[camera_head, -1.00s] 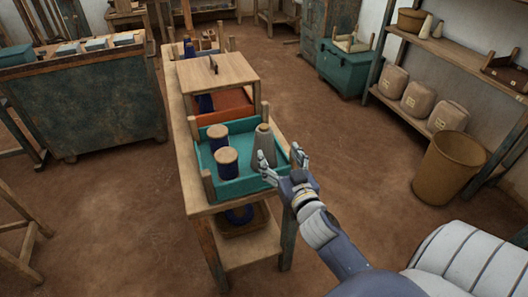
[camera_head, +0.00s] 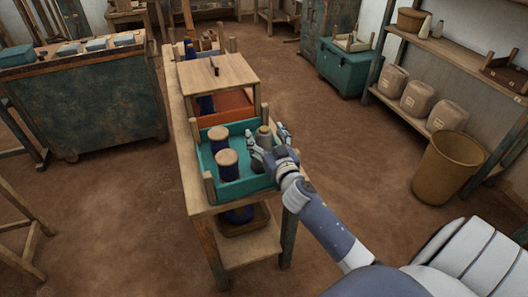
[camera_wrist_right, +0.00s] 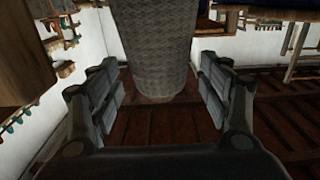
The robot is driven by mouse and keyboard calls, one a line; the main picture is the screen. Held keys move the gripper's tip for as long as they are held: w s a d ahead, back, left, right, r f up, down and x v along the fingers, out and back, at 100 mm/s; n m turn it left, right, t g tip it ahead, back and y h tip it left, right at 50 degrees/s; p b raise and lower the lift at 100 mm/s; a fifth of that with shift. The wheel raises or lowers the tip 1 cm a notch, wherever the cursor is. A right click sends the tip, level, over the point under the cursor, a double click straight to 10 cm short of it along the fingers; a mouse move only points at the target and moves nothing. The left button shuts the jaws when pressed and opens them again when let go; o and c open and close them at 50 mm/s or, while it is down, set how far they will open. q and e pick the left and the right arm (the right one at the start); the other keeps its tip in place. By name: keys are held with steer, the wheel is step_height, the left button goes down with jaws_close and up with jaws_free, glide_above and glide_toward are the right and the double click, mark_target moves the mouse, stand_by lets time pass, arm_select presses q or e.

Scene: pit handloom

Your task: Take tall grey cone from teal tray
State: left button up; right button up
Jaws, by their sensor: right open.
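The tall grey cone (camera_head: 263,137) stands upright in the right part of the teal tray (camera_head: 240,187). My right gripper (camera_head: 268,140) is open at the cone, with a finger showing on either side of it in the head view. In the right wrist view the cone's grey wound body (camera_wrist_right: 157,45) fills the upper middle, between and beyond the two open fingers of my right gripper (camera_wrist_right: 158,92). I see no finger contact with it. My left gripper is not in view.
Two dark blue spools with wooden tops, one at the back (camera_head: 218,138) and one in front (camera_head: 227,163), stand in the tray left of the cone. An orange tray (camera_head: 232,106) under a wooden board (camera_head: 217,73) lies behind.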

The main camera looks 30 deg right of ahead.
steer(key=shift+w+d, duration=0.15)
steer(key=shift+w, duration=0.55)
steer(key=shift+c, duration=0.2)
steer(key=c, duration=1.6)
steer(key=shift+r, duration=0.1)
steer(key=shift+c, duration=0.2)
